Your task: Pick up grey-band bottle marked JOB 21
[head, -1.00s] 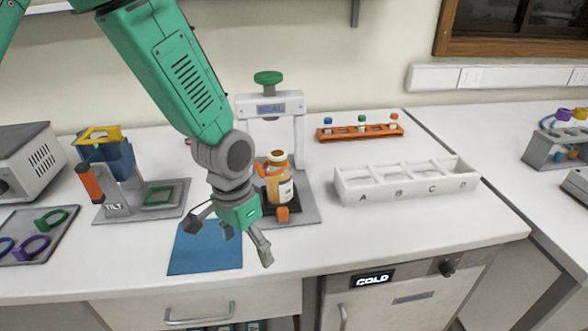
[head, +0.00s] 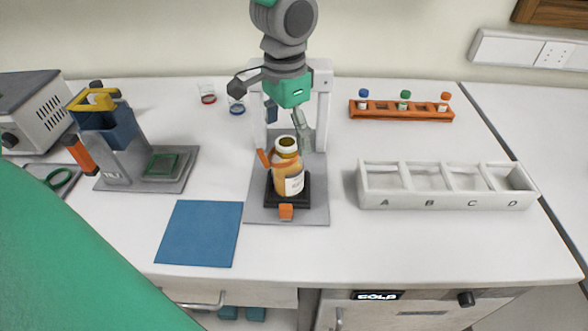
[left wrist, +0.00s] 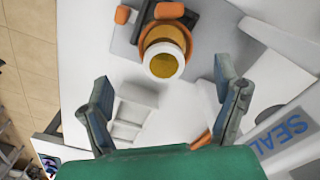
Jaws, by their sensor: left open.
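An amber bottle (head: 289,172) with a white label stands upright on the black pad of the SEAL press (head: 256,207). No JOB number or grey band can be read on it. An orange collar is around its upper part. In the left wrist view the bottle's round mouth (left wrist: 163,60) shows from above, with a pale rim. My left gripper (head: 288,128) is open and empty, above and just behind the bottle, in front of the press frame. In the left wrist view its spread fingers (left wrist: 163,82) lie either side of and below the mouth, apart from it. My right gripper is not in view.
A white rack (head: 440,202) marked A to D stands right of the press. An orange rack (head: 402,116) with small vials is behind it. The TILT device (head: 118,175) and a blue mat (head: 200,233) are on the left. The front middle counter is clear.

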